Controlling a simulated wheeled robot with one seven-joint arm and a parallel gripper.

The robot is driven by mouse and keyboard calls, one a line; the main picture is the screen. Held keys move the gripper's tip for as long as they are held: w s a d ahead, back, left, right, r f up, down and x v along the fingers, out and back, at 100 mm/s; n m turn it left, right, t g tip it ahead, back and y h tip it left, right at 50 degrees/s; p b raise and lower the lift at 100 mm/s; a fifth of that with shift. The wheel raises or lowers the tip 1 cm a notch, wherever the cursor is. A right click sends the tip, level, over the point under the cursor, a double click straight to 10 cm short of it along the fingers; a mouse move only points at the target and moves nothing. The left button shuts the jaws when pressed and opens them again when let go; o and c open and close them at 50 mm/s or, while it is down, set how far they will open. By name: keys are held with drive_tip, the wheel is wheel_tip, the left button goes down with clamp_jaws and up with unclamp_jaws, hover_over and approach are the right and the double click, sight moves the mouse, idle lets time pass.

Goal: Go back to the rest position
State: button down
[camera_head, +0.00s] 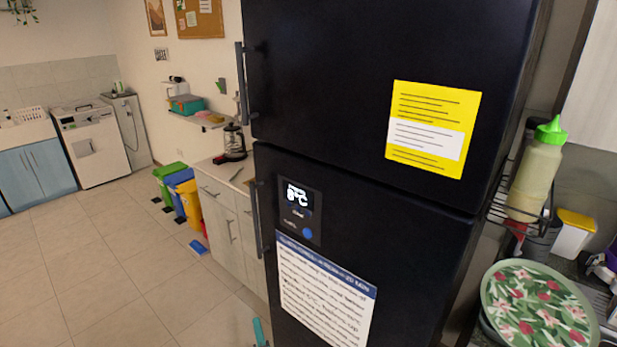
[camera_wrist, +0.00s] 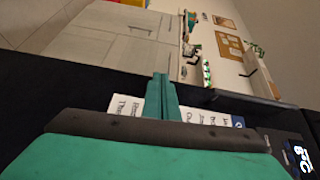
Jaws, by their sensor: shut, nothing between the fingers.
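My gripper (camera_wrist: 161,92) shows in the wrist view with its two teal fingers together and nothing between them. It is in front of the dark fridge, with the white notice on the fridge door partly hidden behind the fingers. In the head view a small teal piece, which looks like my gripper (camera_head: 260,331), shows at the bottom edge, left of the fridge's lower door. The dark fridge (camera_head: 350,200) fills the middle of the head view, with both doors shut. Its display (camera_head: 299,205) also shows in the wrist view (camera_wrist: 300,158), at the lower right.
A cabinet (camera_head: 225,200) with a coffee maker (camera_head: 233,143) stands left of the fridge. Green, blue and yellow bins (camera_head: 187,203) are beyond it. A squeeze bottle (camera_head: 536,175) and a floral plate (camera_head: 537,305) are at the right. The tiled floor (camera_head: 100,270) at the left is clear.

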drive_tip(key=s+d+f+n+g+h, duration=0.1)
drive_tip(key=s+d+f+n, duration=0.15)
drive_tip(key=s+d, duration=0.45)
drive_tip(key=s+d+f+n+h, duration=0.2)
drive_tip(key=s+d+f, duration=0.2)
drive_tip(key=s+d, duration=0.3)
drive_tip(key=s+d+n+h, duration=0.25)
drive_tip(key=s+d, duration=0.55)
drive_tip(key=s, duration=0.5)
drive_tip(key=s+d+r+n, duration=0.1)
drive_tip(key=s+r+n, duration=0.1)
drive_tip(key=s+r, duration=0.35)
drive_tip(key=s+r+n, duration=0.1)
drive_tip(key=s+r, duration=0.1)
drive_tip(key=s, duration=0.7)
drive_tip(key=s+a+r+n, duration=0.3)
drive_tip(key=s+a+r, duration=0.1)
drive_tip(key=s+r, duration=0.7)
wheel_tip(320, 180, up, 3)
drive_tip(key=shift+h, duration=0.45)
drive_tip(key=shift+s, duration=0.15)
